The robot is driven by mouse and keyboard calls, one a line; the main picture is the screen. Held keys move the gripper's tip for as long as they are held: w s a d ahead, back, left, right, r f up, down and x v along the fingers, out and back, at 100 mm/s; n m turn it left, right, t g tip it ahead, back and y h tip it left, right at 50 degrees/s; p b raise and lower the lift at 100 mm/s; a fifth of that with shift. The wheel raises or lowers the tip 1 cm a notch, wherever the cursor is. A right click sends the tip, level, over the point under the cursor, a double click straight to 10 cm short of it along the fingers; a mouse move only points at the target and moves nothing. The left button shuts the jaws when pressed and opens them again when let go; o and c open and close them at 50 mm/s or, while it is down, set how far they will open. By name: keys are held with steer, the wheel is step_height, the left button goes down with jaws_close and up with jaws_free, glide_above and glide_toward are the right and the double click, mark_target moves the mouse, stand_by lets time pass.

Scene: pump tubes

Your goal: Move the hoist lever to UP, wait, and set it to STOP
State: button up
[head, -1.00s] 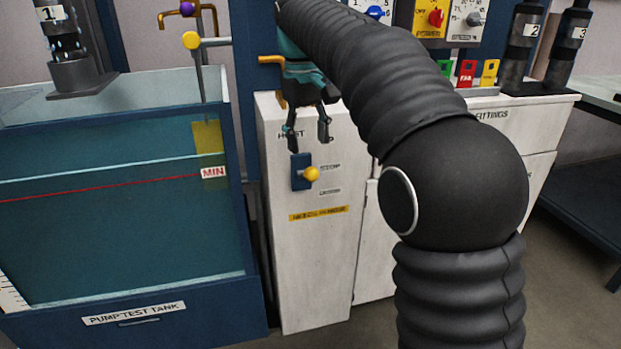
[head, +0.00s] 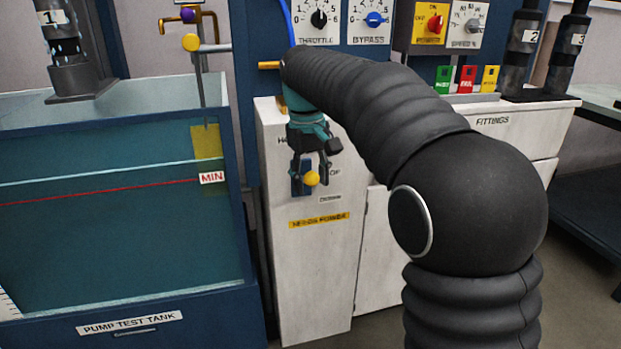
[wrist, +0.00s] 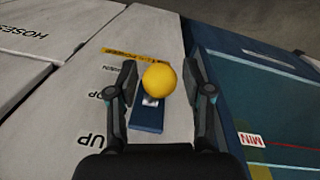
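The hoist lever has a yellow ball knob (head: 312,178) on a blue plate (head: 296,186) on the front of the white cabinet. In the wrist view the yellow knob (wrist: 159,79) lies between the open fingers (wrist: 163,90), with a gap visible on both sides. The UP label (wrist: 86,140) and the DOWN label show beside the plate there.
The pump test tank (head: 120,240) stands left of the white cabinet. A yellow pipe end (head: 268,65) juts out above the cabinet. Dial panels (head: 345,20) and coloured tags (head: 467,78) are behind my arm. The space in front of the cabinet is clear.

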jaws_close()
steer(key=shift+f, duration=0.1)
steer(key=f+b, duration=0.1)
steer(key=b, duration=0.1)
steer(key=t+b, duration=0.1)
steer(key=b, duration=0.1)
steer(key=shift+s+d+f+t, duration=0.1)
steer(key=shift+s+f+t, duration=0.2)
steer(key=shift+s+f, duration=0.1)
steer(key=shift+s+f+t+y+b, duration=0.15)
steer(key=shift+f+t+y+b, duration=0.35)
steer(key=shift+b, duration=0.7)
steer(key=shift+s+d+f, duration=0.1)
steer(key=shift+s+f, duration=0.1)
steer(key=shift+f, duration=0.9)
steer(key=shift+o, duration=2)
jaws_free()
